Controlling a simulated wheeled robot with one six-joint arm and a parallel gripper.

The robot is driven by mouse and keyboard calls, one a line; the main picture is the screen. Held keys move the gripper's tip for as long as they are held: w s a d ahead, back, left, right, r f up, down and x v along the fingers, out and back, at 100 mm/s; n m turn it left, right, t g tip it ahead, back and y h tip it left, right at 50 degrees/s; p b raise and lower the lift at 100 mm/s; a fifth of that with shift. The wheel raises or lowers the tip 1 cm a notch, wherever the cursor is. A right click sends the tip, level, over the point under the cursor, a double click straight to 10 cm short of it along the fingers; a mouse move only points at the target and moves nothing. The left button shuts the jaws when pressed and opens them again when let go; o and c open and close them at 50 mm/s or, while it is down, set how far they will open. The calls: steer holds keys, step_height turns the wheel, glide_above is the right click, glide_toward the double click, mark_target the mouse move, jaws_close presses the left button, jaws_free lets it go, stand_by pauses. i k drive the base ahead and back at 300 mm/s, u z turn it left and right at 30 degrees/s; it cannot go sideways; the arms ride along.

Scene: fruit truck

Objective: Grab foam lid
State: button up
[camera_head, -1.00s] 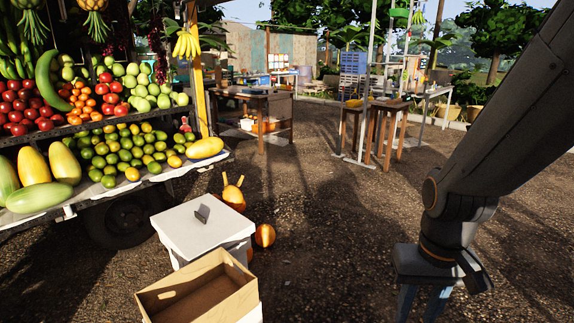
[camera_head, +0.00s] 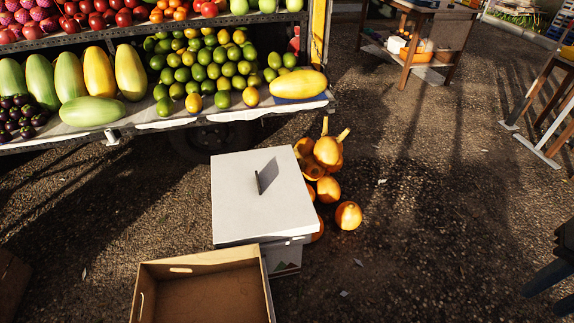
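The foam lid (camera_head: 245,205) is a white, flat, square slab with a small dark upright handle (camera_head: 266,175) near its middle. It lies on a foam box (camera_head: 285,260) on the ground, in the middle of the head view. The box is mostly hidden under the lid and behind the crate. My gripper (camera_head: 541,302) shows only in part at the right edge. Its two dark fingers are apart with nothing seen between them. It is well to the right of the lid and not touching it.
An open, empty cardboard box (camera_head: 205,268) stands just in front of the foam box. Orange gourds (camera_head: 327,150) lie close to the lid's right side. The fruit stall's shelf (camera_head: 200,115) is behind. Gravel ground (camera_head: 420,220) is clear between lid and gripper.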

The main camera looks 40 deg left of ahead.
mark_target(259, 196)
steer(key=i, duration=2.1)
steer(key=u, duration=3.6)
steer(key=i, duration=0.5)
steer(key=u, duration=0.05)
